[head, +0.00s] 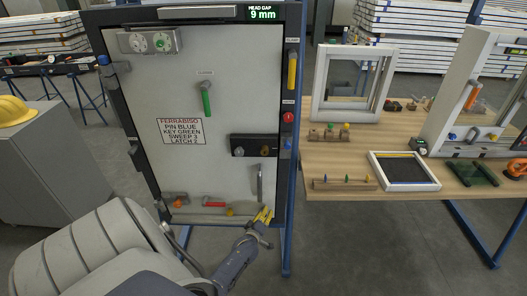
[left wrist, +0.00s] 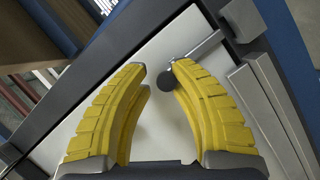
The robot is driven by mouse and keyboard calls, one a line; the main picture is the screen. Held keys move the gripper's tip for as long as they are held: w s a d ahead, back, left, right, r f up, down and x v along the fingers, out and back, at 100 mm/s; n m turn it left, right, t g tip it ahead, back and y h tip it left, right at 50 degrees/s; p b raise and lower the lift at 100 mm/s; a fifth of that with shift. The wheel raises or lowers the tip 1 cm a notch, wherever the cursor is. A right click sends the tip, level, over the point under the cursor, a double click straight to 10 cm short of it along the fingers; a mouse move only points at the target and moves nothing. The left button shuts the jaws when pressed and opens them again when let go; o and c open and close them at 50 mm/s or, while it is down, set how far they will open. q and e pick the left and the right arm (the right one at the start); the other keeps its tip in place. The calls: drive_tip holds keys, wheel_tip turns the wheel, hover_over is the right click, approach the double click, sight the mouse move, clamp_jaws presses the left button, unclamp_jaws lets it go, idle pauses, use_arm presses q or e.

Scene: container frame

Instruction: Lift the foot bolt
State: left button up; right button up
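The white door panel (head: 195,110) stands in a dark frame, with a grey vertical bar (head: 258,182) at its lower right. My left gripper (head: 266,214) is at the door's lower right corner, below that bar. In the left wrist view my left gripper (left wrist: 160,67) has its yellow fingers apart. A dark round knob (left wrist: 167,80) on a grey rod (left wrist: 205,47) shows between and just beyond the fingertips; it looks like the foot bolt's handle. I cannot tell whether a finger touches it. In the head view the foot bolt is not clearly made out near the gripper. My right gripper is not in view.
A grey rail (left wrist: 275,110) and the dark frame edge (left wrist: 75,95) lie close to the fingers. Low on the door is a shelf (head: 205,211) with small coloured parts. A wooden workbench (head: 400,135) stands at right; a grey cabinet (head: 55,165) at left.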

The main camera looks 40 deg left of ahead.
use_arm(q)
drive_tip(key=o, duration=0.4)
drive_tip(key=shift+s+f, duration=0.1)
drive_tip(key=v, duration=1.2)
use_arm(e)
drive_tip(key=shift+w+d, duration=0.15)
